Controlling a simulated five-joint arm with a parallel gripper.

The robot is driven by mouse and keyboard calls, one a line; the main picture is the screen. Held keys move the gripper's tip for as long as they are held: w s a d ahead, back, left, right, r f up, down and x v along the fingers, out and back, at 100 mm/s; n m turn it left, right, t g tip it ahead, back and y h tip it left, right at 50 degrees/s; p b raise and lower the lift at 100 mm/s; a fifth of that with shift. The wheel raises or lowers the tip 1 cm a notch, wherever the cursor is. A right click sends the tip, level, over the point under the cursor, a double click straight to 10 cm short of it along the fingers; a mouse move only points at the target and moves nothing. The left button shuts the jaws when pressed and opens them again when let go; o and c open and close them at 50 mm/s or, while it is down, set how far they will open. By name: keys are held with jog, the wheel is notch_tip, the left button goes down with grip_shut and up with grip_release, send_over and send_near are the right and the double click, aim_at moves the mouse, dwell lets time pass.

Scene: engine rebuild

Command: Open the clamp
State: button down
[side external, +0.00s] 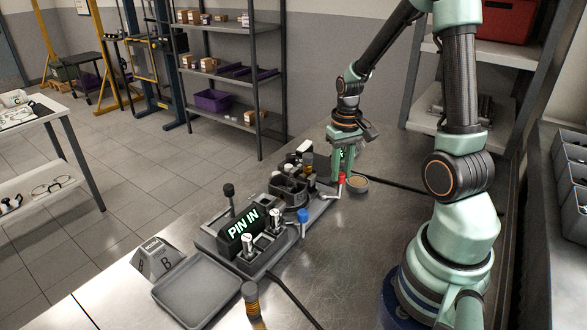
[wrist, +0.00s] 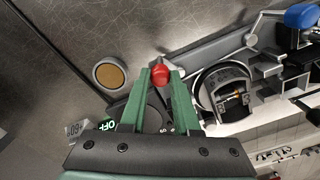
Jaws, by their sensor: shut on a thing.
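My gripper (side external: 345,165) points down at the far right end of the grey fixture (side external: 213,240). Its green fingers (wrist: 160,78) are closed around a red knob (wrist: 160,75) on a lever in the wrist view. The red knob (side external: 341,178) also shows in the side view, just below my fingertips. A blue-topped lever (side external: 302,216) stands at the fixture's near side and shows at the upper right of the wrist view (wrist: 302,15). A round bore (wrist: 226,92) lies right of my fingers. I cannot tell which lever belongs to the clamp.
A display reading "PIN IN" (side external: 243,229) stands on the fixture. A small round dish (side external: 358,184) sits right of my gripper. An empty grey tray (side external: 197,309), an A/B block (side external: 157,260) and a banded cylinder (side external: 251,301) are nearby.

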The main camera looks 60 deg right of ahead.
jog(key=shift+w+d+n, duration=0.2)
jog(key=shift+d+n, duration=0.1)
jog(key=shift+n, duration=0.6)
jog(key=c, duration=0.6)
grip_release()
jog(key=shift+c, duration=0.2)
jog(key=shift+r, duration=0.1)
notch_tip(320, 180, up, 12)
